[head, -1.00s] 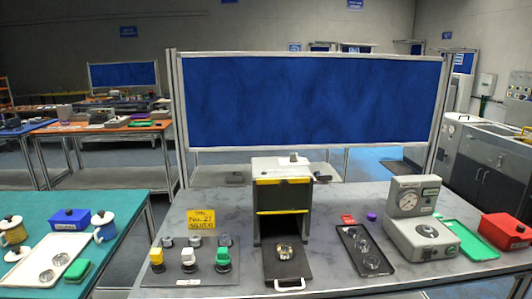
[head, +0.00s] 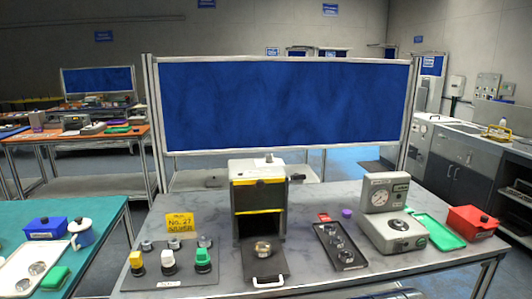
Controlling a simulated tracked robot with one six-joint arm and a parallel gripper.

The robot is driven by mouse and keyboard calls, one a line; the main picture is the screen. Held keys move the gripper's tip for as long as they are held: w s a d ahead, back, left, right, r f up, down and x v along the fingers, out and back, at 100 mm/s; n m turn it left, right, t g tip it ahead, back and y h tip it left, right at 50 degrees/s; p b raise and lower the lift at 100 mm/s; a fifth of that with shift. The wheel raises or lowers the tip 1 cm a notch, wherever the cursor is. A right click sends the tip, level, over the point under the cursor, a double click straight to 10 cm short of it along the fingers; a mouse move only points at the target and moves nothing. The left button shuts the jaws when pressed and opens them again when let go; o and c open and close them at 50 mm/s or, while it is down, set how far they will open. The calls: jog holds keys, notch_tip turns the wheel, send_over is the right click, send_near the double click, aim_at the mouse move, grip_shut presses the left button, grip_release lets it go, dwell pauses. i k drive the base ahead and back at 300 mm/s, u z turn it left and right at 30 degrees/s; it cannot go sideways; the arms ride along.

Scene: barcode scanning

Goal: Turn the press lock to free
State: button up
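The press (head: 262,188) is a dark grey box with a pale top and yellow-black striped edges, on the grey table. A small dark part (head: 297,177) sticks out at its right side and a small knob (head: 269,157) sits on top; I cannot tell which is the lock or how it is turned. A dark sliding tray (head: 270,268) with a white handle extends from its open front, with a round metal piece (head: 262,249) on it. A control panel (head: 200,281) with yellow, white and green knobs lies to the left. My gripper is not in view.
A yellow sign (head: 181,222) stands behind the panel. To the right are a dark tray (head: 349,262) with round pieces, a grey gauge device (head: 392,232), a green tray (head: 440,238) and a red box (head: 472,219). A blue board (head: 285,105) stands behind.

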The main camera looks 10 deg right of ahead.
aim_at(268, 157)
jog(key=z, duration=0.05)
jog(key=i, duration=1)
jog(key=u, duration=0.05)
